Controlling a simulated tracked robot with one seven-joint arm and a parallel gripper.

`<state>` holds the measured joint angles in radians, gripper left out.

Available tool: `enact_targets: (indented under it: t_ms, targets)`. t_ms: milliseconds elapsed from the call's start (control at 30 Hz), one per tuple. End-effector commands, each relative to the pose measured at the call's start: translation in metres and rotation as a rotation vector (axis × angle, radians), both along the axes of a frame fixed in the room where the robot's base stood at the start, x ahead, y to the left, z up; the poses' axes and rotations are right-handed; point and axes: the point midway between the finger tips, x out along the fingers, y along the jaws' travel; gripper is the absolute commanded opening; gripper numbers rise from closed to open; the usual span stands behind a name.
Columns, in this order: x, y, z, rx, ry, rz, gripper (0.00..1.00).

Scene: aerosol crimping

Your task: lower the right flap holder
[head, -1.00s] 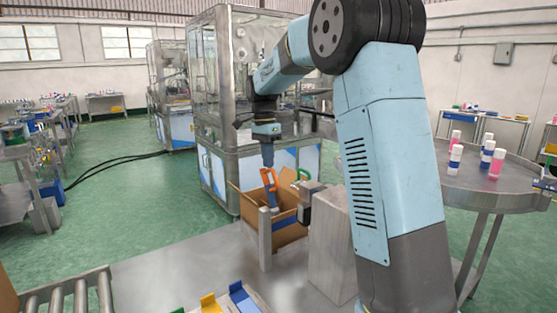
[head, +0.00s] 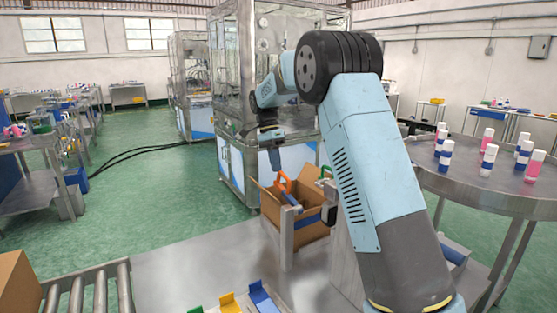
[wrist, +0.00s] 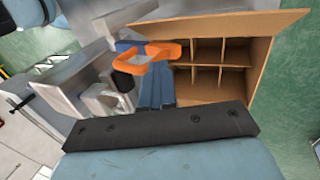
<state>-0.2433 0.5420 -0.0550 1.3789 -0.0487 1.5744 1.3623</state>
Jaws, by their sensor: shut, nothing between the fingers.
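An open cardboard box (head: 312,232) stands at the end of the metal table, and its compartment dividers show in the wrist view (wrist: 240,88). An orange-handled flap holder (head: 284,180) with a blue arm is at the box's near left side. It also shows as an orange loop in the wrist view (wrist: 160,52). My gripper (head: 276,168) points down just above and beside the orange handle. In the wrist view its shut fingers (wrist: 157,84) reach toward the orange loop. I cannot tell whether they touch.
Metal posts and brackets (wrist: 95,90) stand close beside the box. A glass-sided machine (head: 235,100) is behind it. A round table (head: 490,190) with several bottles is at the right. A roller conveyor (head: 85,298) is at the front left.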

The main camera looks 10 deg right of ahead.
Motion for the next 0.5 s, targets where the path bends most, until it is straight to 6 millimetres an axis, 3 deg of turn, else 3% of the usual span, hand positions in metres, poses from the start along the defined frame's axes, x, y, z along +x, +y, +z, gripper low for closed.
enact_targets:
  t_ms: [33,100,500]
  targets:
    - [0.001,-0.001,-0.014,-0.007,0.024,-0.003,0.00]
    - [0.006,0.002,-0.023,-0.008,0.024,-0.003,0.00]
    - [0.026,0.009,-0.065,-0.004,0.014,-0.004,0.00]
